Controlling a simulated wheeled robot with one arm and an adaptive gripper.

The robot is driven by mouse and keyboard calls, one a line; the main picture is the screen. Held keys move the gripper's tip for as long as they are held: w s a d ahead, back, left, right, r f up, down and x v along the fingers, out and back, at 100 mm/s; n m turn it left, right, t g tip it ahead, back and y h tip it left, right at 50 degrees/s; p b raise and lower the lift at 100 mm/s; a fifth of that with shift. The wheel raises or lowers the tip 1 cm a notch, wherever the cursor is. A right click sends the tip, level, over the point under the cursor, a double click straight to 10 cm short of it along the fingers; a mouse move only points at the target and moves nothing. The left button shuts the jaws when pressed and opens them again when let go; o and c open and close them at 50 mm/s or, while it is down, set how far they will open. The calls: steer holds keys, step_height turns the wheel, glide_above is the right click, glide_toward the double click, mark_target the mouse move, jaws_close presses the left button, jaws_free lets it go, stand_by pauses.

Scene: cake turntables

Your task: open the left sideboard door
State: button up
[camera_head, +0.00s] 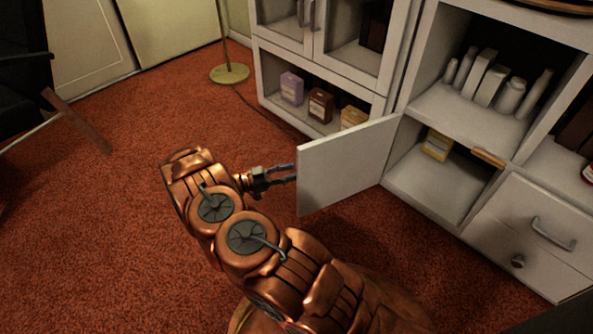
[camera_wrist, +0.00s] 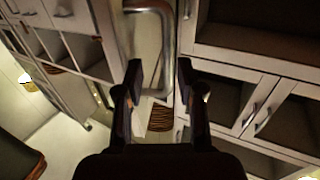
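The left sideboard door (camera_head: 345,165) is a white panel standing wide open, swung out from the lower compartment (camera_head: 432,188) at its right. Its handle is hidden in the head view. My gripper (camera_head: 294,172) is beside the door's free edge, its tips close to the edge or partly behind it. In the wrist view my gripper (camera_wrist: 159,70) has its two dark fingers apart. A metal loop handle (camera_wrist: 172,50) shows ahead of and between them. I cannot tell whether a finger touches it.
The sideboard holds a yellow box (camera_head: 437,145), white bottles (camera_head: 490,82) and a drawer (camera_head: 535,230) at right. A cabinet (camera_head: 345,60) with lavender (camera_head: 291,88) and brown boxes stands behind the door. A lamp base (camera_head: 229,73) stands at the back.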

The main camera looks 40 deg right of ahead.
steer(key=v, duration=0.8)
stand_by(0.4)
